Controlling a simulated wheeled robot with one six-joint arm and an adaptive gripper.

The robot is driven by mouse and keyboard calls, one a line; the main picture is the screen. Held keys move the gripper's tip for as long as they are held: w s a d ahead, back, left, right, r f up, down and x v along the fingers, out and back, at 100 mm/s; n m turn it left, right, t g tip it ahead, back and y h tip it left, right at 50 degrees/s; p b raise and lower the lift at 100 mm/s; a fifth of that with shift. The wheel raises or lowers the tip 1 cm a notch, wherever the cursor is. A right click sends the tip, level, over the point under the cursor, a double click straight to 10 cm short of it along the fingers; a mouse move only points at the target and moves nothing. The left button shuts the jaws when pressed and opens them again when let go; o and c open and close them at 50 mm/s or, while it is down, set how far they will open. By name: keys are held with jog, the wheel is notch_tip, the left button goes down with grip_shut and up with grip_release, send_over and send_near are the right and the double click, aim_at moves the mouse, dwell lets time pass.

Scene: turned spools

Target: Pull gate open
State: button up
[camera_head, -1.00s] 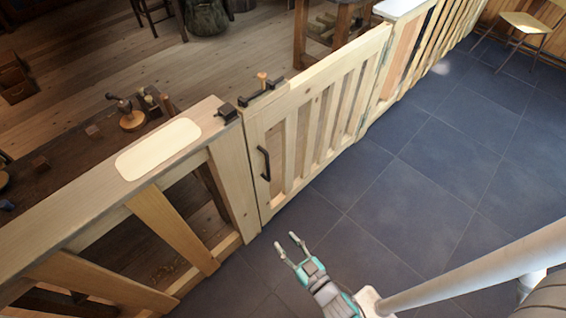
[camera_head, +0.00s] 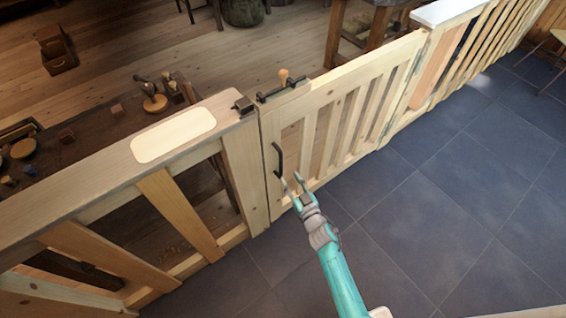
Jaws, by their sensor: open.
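The wooden slatted gate (camera_head: 318,93) stands in line with the fence, its left edge close beside the post (camera_head: 245,180). A dark pull handle (camera_head: 278,160) is fixed upright on the gate's left stile. A dark bolt with a wooden knob (camera_head: 283,80) sits on the gate's top rail. A dark keeper (camera_head: 243,105) sits on the post top, with a small gap between it and the bolt. My gripper (camera_head: 292,181) is open and empty, just right of the handle's lower end in the picture. I cannot tell whether it touches the gate.
The dark tiled floor (camera_head: 420,235) in front of the gate is clear. The fence continues left with a top rail bearing a pale plate (camera_head: 173,135). A workbench with wooden spools (camera_head: 154,102) stands behind it. A chair (camera_head: 560,45) is at far right.

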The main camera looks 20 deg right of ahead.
aim_at(281, 163)
jog(key=w, duration=0.5)
jog(key=w+a, duration=0.1)
jog(key=w, duration=0.2)
jog(key=shift+w, duration=0.3)
grip_shut()
